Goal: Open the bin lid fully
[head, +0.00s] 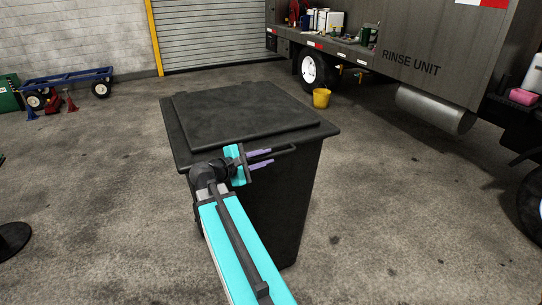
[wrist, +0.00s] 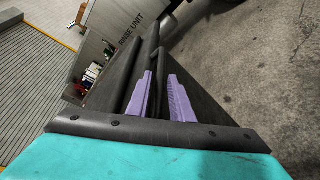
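The dark grey bin (head: 278,215) stands upright on the floor in the head view. Its lid (head: 245,115) lies flat and shut on top. A dark bar handle (head: 286,150) sticks out at the lid's front edge; it also shows in the wrist view (wrist: 154,45). My gripper (head: 271,158) is at this handle, at the front of the bin just below the lid edge. Its two purple fingers are apart in the wrist view (wrist: 160,84). The bar runs towards the gap between them; I cannot tell whether they touch it.
A grey truck marked RINSE UNIT (head: 415,60) stands behind and to the right. A yellow bucket (head: 321,98) is on the floor near its wheel. Floor around the bin is clear.

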